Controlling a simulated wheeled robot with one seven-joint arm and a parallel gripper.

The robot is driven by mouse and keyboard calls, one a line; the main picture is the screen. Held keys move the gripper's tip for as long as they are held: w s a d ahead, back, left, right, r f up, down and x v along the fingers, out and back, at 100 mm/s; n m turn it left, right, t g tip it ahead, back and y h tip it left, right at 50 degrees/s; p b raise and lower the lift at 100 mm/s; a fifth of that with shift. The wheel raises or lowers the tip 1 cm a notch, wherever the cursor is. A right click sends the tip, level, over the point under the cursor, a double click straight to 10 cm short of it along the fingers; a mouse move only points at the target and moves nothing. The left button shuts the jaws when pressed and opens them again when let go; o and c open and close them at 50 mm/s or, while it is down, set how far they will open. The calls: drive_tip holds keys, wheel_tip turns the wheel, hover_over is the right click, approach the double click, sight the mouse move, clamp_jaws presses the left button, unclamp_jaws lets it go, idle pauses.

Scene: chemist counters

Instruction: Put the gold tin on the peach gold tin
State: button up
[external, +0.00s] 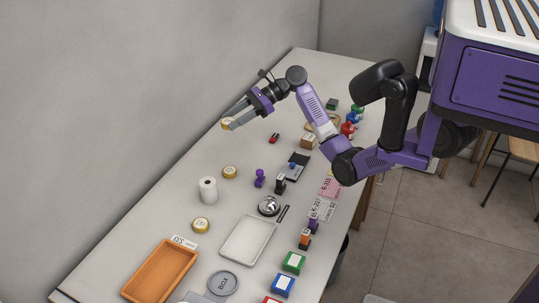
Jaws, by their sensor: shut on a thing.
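My gripper (236,117) is at the far left part of the counter, reaching out over its wall-side edge. It is shut on a round gold tin (227,123), partly hidden by the fingers. The tin looks raised above the counter, though its height is hard to judge. Two similar round gold tins stand on the counter nearer the camera: one (230,172) behind the white roll and one (201,226) in front of it. I cannot tell from their colour which is the peach gold tin.
A white paper roll (208,190) stands near both tins. A purple stamp (259,178), a round silver bell (269,206), a white tray (248,249) and an orange tray (160,271) are also on the counter (170,212). The wall-side strip has free room.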

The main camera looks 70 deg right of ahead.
sight(234, 169)
drive_tip(key=shift+w+r+m+t+h, duration=0.15)
drive_tip(key=shift+w+m+t+h, duration=0.15)
drive_tip(key=shift+w, duration=0.2)
drive_tip(key=shift+w+d+f, duration=0.15)
drive_tip(key=shift+d+f, duration=0.1)
drive_tip(key=shift+f, duration=0.05)
wheel_tip(234, 169, down, 19)
drive_tip(key=shift+f+b, duration=0.1)
drive_tip(key=shift+b, duration=0.2)
drive_tip(key=o, duration=1.3)
drive_tip(key=shift+f, duration=0.15)
drive_tip(key=shift+o, duration=0.2)
